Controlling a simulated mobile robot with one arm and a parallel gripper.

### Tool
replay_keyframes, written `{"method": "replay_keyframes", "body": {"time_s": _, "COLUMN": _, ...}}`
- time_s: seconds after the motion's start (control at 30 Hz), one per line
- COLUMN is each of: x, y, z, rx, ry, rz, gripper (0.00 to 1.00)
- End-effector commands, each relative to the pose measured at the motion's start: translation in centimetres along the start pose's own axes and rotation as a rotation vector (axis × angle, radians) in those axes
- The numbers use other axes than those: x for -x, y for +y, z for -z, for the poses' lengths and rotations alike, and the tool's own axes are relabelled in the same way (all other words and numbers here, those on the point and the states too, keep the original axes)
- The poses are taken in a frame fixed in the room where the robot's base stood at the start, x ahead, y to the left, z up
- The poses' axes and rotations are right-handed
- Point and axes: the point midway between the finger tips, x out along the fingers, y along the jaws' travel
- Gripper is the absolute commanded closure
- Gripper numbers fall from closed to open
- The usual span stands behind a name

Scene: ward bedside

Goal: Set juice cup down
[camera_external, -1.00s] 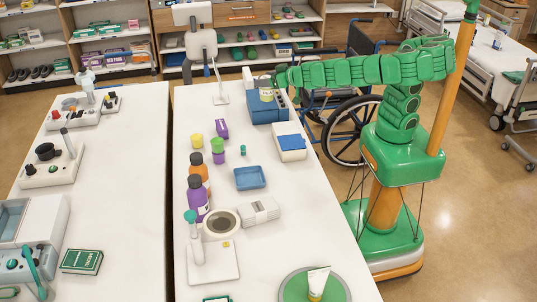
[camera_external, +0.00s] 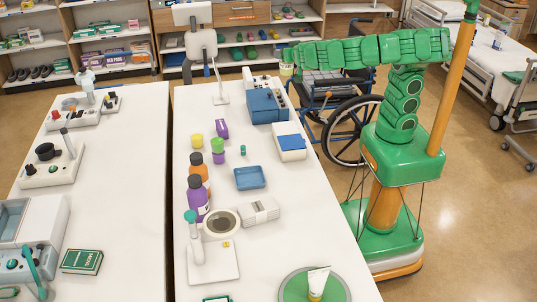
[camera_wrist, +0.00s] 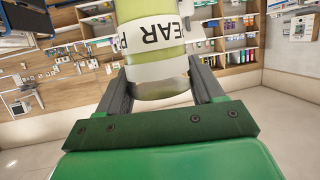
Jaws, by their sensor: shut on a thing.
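The juice cup (camera_wrist: 150,45) is pale green with a clear lower part and a white label reading "PEAR P". It fills the top middle of the wrist view, and its upper end is cut off. My gripper (camera_wrist: 160,78) is shut on it, with one dark finger on each side. In the external view the cup (camera_external: 286,69) is small and partly hidden under my gripper (camera_external: 287,60). It is held in the air near the far right corner of the white table (camera_external: 215,275), apart from any surface.
A blue box (camera_external: 268,106) and a white tub with a blue top (camera_external: 291,142) stand along the table's right edge. A wheelchair (camera_external: 345,125) is beside the table. Bottles, a blue tray (camera_external: 250,178) and devices occupy the middle. Bare tabletop shows between them.

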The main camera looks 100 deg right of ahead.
Motion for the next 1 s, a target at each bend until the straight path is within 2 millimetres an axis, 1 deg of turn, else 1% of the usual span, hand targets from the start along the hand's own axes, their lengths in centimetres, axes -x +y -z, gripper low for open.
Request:
{"method": "replay_keyframes", "body": {"time_s": 0.17, "x": 0.2, "y": 0.6, "z": 0.7, "rx": -0.014, "ry": 0.000, "rz": -0.035, "gripper": 0.70}}
{"method": "replay_keyframes", "body": {"time_s": 0.2, "x": 0.0, "y": 0.6, "z": 0.1, "rx": -0.012, "ry": 0.000, "rz": -0.035, "gripper": 0.70}}
{"method": "replay_keyframes", "body": {"time_s": 0.47, "x": -0.9, "y": 0.7, "z": -2.2, "rx": -0.011, "ry": 0.000, "rz": -0.035, "gripper": 0.70}}
{"method": "replay_keyframes", "body": {"time_s": 0.73, "x": -2.1, "y": 0.7, "z": -5.6, "rx": -0.008, "ry": 0.000, "rz": -0.035, "gripper": 0.70}}
{"method": "replay_keyframes", "body": {"time_s": 0.87, "x": -3.0, "y": 0.7, "z": -8.0, "rx": -0.007, "ry": 0.001, "rz": -0.036, "gripper": 0.70}}
{"method": "replay_keyframes", "body": {"time_s": 1.0, "x": -4.0, "y": 0.6, "z": -10.8, "rx": -0.007, "ry": 0.001, "rz": -0.033, "gripper": 0.70}}
